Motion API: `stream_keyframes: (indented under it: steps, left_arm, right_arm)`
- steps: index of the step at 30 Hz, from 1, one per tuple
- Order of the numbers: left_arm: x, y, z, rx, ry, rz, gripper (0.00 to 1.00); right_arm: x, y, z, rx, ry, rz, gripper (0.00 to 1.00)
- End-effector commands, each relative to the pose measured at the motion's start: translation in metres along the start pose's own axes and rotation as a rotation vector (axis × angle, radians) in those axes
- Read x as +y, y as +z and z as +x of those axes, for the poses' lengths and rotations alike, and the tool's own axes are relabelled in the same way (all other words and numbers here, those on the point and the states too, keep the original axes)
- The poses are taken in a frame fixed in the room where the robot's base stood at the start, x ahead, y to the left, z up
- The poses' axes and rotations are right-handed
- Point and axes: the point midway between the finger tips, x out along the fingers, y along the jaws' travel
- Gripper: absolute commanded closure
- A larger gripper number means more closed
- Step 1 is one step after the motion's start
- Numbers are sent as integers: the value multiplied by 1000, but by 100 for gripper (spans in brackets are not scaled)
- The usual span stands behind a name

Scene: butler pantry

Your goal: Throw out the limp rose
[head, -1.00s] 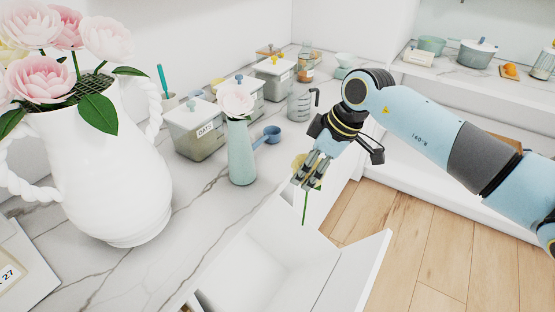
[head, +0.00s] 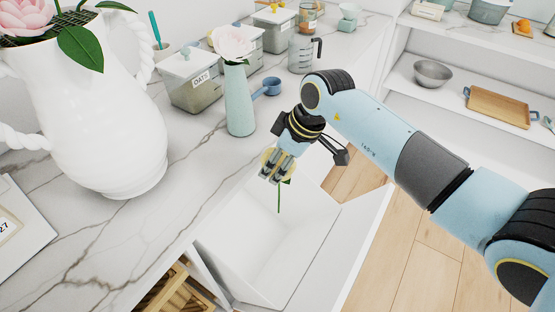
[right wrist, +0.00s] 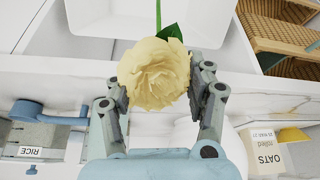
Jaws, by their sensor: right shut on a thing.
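The pale yellow rose (right wrist: 154,72) is in my right gripper (head: 276,174). In the right wrist view its bloom sits between the two fingers (right wrist: 160,98). In the head view its green stem (head: 279,200) hangs downward and the fingers partly hide the bloom. The gripper is over the open white pull-out bin (head: 235,262), beside the counter edge. I cannot tell exactly how far the stem reaches into it. My left gripper is not in view.
A green vase (head: 240,103) with a pale pink rose (head: 233,42) stands on the marble counter near the gripper. A large white pitcher (head: 95,120) of pink flowers is at left. Wooden crates (head: 175,292) lie below.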

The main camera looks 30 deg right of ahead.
Motion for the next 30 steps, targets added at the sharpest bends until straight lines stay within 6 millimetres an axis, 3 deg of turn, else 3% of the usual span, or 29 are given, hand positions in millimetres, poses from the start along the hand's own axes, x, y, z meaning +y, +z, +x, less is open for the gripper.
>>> stream_keyframes:
  steps: [2,12,18,28,29,30]
  left_arm:
    - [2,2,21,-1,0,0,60]
    - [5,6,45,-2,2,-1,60]
    - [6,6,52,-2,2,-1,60]
    - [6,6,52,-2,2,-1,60]
    - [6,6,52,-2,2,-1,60]
    - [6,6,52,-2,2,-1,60]
  right_arm:
    - [0,8,18,0,0,0,76]
    - [2,15,63,0,-2,1,76]
    - [3,17,75,0,-1,1,76]
    - [3,16,76,1,0,0,76]
    - [3,16,76,0,0,0,44]
    - [3,16,76,0,0,0,39]
